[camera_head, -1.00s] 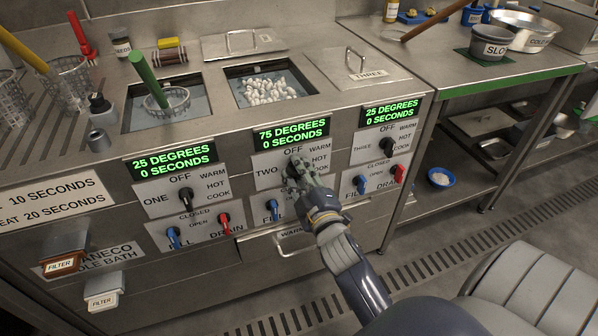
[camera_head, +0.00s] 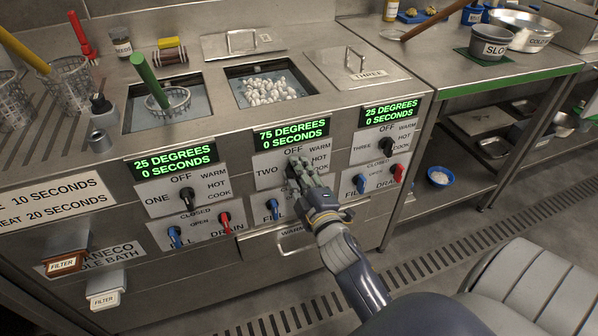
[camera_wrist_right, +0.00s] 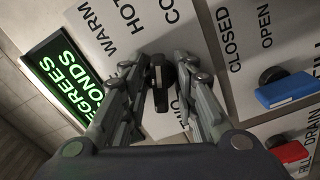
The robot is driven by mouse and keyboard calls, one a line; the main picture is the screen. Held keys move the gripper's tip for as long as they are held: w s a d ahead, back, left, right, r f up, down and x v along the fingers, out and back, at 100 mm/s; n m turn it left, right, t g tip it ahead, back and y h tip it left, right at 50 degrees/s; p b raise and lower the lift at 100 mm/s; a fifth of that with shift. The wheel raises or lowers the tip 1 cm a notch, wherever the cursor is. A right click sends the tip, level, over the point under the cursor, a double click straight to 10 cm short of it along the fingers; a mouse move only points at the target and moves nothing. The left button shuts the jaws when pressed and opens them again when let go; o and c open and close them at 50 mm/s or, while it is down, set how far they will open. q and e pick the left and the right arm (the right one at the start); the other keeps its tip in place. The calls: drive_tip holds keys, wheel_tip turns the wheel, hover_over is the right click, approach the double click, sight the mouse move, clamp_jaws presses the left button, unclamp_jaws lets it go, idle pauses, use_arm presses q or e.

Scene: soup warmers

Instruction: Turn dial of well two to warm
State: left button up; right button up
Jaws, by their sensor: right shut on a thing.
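The dial of well two shows in the right wrist view as a black knob (camera_wrist_right: 160,78) between my fingertips, on a white panel marked OFF, WARM, HOT and COOK (camera_head: 318,160). In the head view my gripper hides most of it, so I cannot tell its exact setting. My right gripper (camera_head: 297,168), also in the right wrist view (camera_wrist_right: 162,82), is shut on this dial. The green display (camera_head: 292,133) above reads 75 degrees, 0 seconds. Well two (camera_head: 235,92) is open and holds white pieces. My left gripper is not in view.
Dial one (camera_head: 187,199) and dial three (camera_head: 387,146) flank the panel. Blue fill levers and red drain levers sit below, with a blue one (camera_head: 272,209) close to my gripper. A drawer handle (camera_head: 296,243) is underneath.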

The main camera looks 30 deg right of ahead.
drive_tip(key=shift+f+n, duration=0.1)
drive_tip(key=shift+n, duration=0.4)
drive_tip(key=shift+n+p, duration=0.35)
drive_tip(key=shift+n, duration=0.25)
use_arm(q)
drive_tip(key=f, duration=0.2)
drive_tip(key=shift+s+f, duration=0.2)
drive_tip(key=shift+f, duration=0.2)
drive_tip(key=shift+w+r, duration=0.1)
use_arm(e)
drive_tip(key=shift+n, duration=0.3)
drive_tip(key=shift+n+p, duration=0.4)
drive_tip(key=shift+n, duration=1)
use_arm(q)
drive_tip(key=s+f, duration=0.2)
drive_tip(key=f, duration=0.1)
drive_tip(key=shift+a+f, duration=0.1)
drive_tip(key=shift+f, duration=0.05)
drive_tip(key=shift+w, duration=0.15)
